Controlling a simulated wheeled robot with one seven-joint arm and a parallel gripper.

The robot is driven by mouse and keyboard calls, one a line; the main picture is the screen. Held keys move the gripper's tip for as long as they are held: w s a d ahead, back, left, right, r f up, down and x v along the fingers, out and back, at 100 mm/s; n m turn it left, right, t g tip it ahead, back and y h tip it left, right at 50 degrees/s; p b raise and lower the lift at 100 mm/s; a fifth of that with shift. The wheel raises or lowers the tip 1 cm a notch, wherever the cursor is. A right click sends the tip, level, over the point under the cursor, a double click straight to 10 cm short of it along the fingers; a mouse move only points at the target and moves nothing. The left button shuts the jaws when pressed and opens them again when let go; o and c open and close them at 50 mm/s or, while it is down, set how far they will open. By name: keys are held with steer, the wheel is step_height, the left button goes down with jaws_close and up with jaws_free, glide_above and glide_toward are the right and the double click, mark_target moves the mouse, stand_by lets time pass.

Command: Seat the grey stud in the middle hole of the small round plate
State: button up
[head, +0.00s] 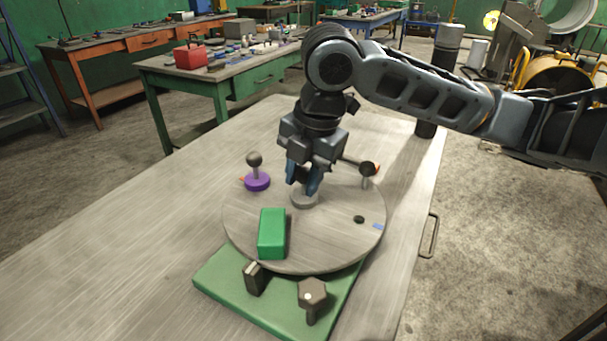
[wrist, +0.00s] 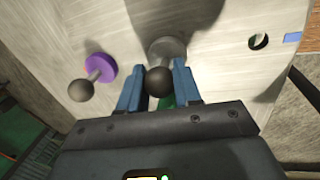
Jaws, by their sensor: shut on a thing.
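The grey stud (head: 304,199) has a flat grey disc base and a dark ball knob. Its base shows at about the middle of the round plate (head: 335,250). In the wrist view the grey stud (wrist: 168,47) stands between the blue fingers of my gripper (wrist: 159,66), with its ball towards the camera. My gripper (head: 304,186) points down and is shut on the stud. The middle hole is not visible. I cannot tell whether the base rests flush on the plate or hovers just above it.
A purple stud (head: 257,181) stands at the plate's left, and a dark knob (head: 367,168) at its back right. A green block (head: 272,234) lies at the front. An open hole (head: 359,219) is beside a blue mark (head: 378,226). Dark brackets (head: 312,294) stand on the green base (head: 225,285).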

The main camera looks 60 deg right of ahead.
steer(key=shift+r, duration=0.1)
steer(key=o, duration=0.8)
steer(key=shift+r, duration=0.15)
steer(key=shift+r+p, duration=2.85)
steer(key=shift+r, duration=0.75)
steer(key=shift+o, duration=0.4)
steer(key=o, duration=0.5)
